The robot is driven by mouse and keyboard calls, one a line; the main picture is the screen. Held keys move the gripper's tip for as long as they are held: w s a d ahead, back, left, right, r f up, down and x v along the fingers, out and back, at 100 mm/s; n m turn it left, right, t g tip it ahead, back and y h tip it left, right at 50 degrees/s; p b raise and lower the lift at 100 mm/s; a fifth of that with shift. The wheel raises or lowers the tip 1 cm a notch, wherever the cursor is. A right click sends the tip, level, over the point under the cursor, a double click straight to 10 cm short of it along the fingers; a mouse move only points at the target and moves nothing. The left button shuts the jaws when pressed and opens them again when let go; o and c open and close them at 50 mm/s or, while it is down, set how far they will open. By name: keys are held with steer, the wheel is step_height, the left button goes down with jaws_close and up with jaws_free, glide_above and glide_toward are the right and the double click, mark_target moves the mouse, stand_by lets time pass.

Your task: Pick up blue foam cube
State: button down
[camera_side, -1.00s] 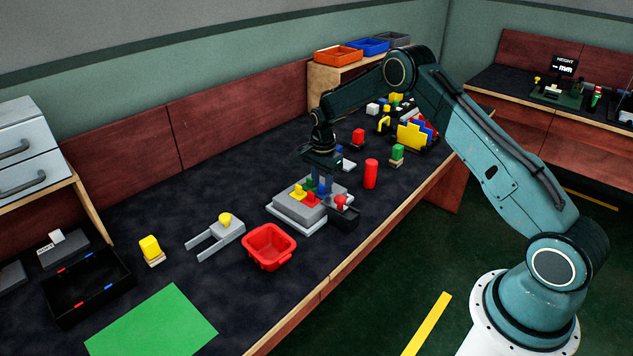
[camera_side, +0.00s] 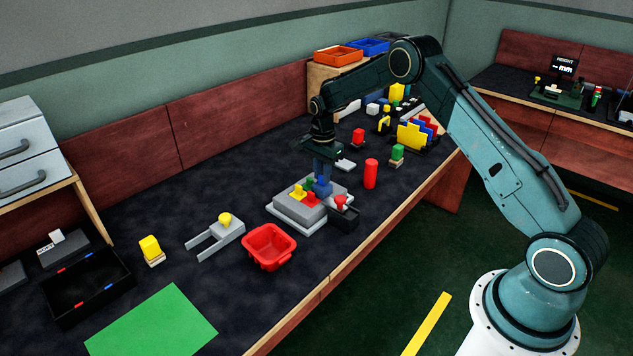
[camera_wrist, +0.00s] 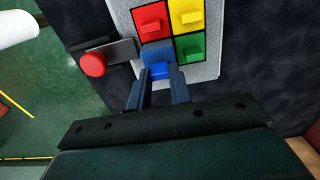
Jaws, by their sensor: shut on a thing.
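The blue foam cube (camera_wrist: 157,53) is between my fingertips in the wrist view, and in the side view it shows as a blue block (camera_side: 322,187) at the lower end of my fingers. My gripper (camera_side: 322,176) points down over the grey sorting board (camera_side: 288,210) and is shut on the cube. A brighter blue patch (camera_wrist: 160,71) of the board shows beside the cube. The exact gap between cube and board is hard to tell. Red (camera_wrist: 152,20), yellow (camera_wrist: 190,18) and green (camera_wrist: 190,48) pieces sit in their matching coloured squares.
A red button on a dark box (camera_wrist: 93,64) adjoins the board. A red cylinder (camera_side: 371,174) stands to the right. A red bin (camera_side: 269,246) lies in front, and a grey fork-shaped fixture (camera_side: 222,235) is at the left. A green mat (camera_side: 152,322) lies at the front left.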

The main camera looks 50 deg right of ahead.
step_height(320, 180, up, 17)
stand_by(0.4)
stand_by(0.5)
